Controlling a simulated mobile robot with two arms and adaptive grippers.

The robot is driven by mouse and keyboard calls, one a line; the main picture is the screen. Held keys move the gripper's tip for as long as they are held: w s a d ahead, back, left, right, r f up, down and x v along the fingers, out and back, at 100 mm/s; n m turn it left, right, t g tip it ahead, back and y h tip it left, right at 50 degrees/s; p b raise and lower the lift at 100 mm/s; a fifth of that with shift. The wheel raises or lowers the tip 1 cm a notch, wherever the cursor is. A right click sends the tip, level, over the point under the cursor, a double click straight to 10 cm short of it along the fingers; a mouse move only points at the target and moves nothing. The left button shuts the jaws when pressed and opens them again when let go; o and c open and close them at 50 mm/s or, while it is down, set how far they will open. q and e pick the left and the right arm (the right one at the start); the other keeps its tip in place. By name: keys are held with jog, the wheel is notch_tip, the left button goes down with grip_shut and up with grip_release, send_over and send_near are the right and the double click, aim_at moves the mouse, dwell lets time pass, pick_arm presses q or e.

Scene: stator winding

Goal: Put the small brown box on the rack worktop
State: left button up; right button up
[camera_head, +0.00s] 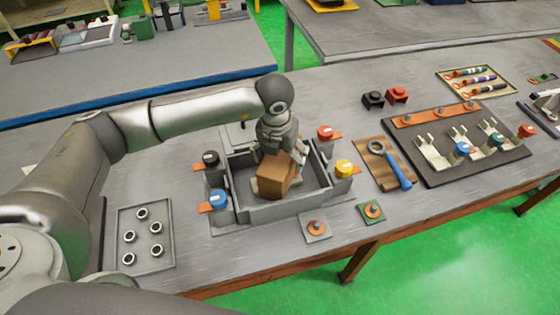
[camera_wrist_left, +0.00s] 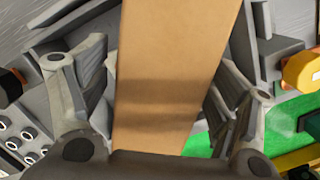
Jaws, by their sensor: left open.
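The small brown box (camera_head: 273,180) is tilted inside a grey open-topped square frame (camera_head: 290,208) on the near table. My left gripper (camera_head: 279,158) reaches down over the box from above. In the left wrist view the box (camera_wrist_left: 172,75) runs between the two spread fingers of the left gripper (camera_wrist_left: 160,95). My right gripper is not in view. I cannot tell which surface is the rack worktop.
Coloured round terminals, such as a yellow one (camera_head: 344,168) and a blue one (camera_head: 218,199), stand around the frame. A grey tray with rings (camera_head: 128,215) lies to its left. A wooden board with a blue-handled tool (camera_head: 397,174) lies to its right. Other tables stand behind.

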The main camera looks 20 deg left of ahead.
pick_arm(q)
jog(key=shift+w+f, duration=0.2)
jog(key=shift+f, duration=1.1)
jog(key=shift+r, duration=0.1)
jog(key=c, duration=1.3)
